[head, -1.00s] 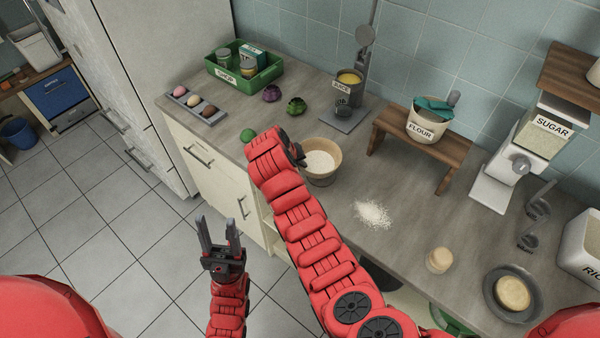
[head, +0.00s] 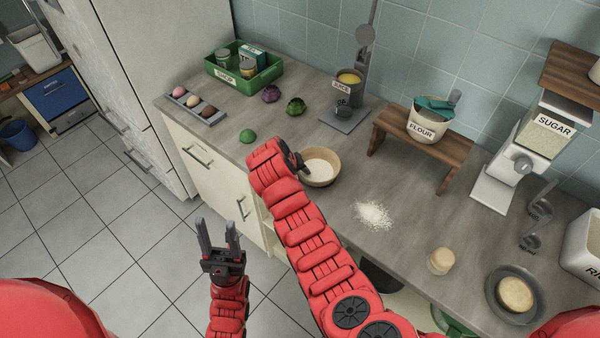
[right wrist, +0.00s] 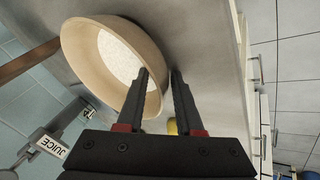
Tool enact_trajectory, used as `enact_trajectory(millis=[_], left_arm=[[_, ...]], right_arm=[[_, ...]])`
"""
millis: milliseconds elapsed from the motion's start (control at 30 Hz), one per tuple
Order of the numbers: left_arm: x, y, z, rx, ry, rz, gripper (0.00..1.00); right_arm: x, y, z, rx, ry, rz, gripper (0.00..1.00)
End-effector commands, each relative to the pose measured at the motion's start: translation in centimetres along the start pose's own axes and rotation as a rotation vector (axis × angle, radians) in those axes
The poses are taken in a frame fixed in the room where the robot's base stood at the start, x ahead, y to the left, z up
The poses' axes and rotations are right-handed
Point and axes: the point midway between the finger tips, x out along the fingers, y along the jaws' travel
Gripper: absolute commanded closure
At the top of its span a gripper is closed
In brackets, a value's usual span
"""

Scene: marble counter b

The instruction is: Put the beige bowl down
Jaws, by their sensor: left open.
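The beige bowl (head: 322,179), holding white powder, is at the counter's front part in the head view. I cannot tell whether its base touches the counter. It fills the upper left of the right wrist view (right wrist: 90,75). My right gripper (right wrist: 160,75) has one finger inside the bowl and one outside, with the bowl's wall between them, shut on it. In the head view my right gripper (head: 299,161) is partly hidden by its own wrist at the bowl's left side. My left gripper (head: 219,226) is open and empty over the floor, left of the counter.
White powder (head: 373,216) is spilled right of the bowl. A wooden stand (head: 452,150) carries a flour tub (head: 428,125). A green vegetable (head: 248,136) lies left, near the front edge. A small jar (head: 440,261) stands to the right.

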Motion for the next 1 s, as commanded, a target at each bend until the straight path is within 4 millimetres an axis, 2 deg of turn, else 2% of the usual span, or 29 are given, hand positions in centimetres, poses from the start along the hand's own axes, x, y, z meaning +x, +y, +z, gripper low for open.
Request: enact_trajectory(millis=[167, 267, 367, 467, 700, 733, 800, 1000], left_arm=[[0.5, 0.0, -0.1, 0.0, 0.0, 0.0, 0.5], [-0.1, 0.0, 0.0, 0.0, 0.0, 0.0, 0.5], [-0.6, 0.0, 0.1, 0.0, 0.0, 0.0, 0.5], [-1.2, 0.1, 0.2, 0.0, 0.0, 0.0, 0.5], [-3.2, 0.2, 0.5, 0.0, 0.0, 0.0, 0.5], [-1.8, 0.1, 0.3, 0.0, -0.001, 0.0, 0.5], [-0.3, 0.0, 0.0, 0.0, 0.001, 0.0, 0.5], [0.9, -0.1, -0.2, 0.0, 0.0, 0.0, 0.5]], right_arm=[[-0.4, 0.1, -0.1, -0.002, -0.002, -0.002, 0.61], [-0.8, -0.1, 0.0, -0.002, -0.001, -0.001, 0.61], [-1.9, -0.1, -0.2, 0.0, 0.005, -0.001, 0.61], [-3.5, -0.1, -0.1, 0.0, 0.008, -0.002, 0.61], [-9.3, -0.2, -0.2, 0.0, 0.01, -0.004, 0.61], [-10.4, 0.2, -0.3, -0.001, 0.003, -0.003, 0.61], [-11.4, 0.4, -0.3, -0.003, -0.001, -0.001, 0.61], [-12.3, 0.2, -0.1, -0.001, -0.002, 0.0, 0.61]])
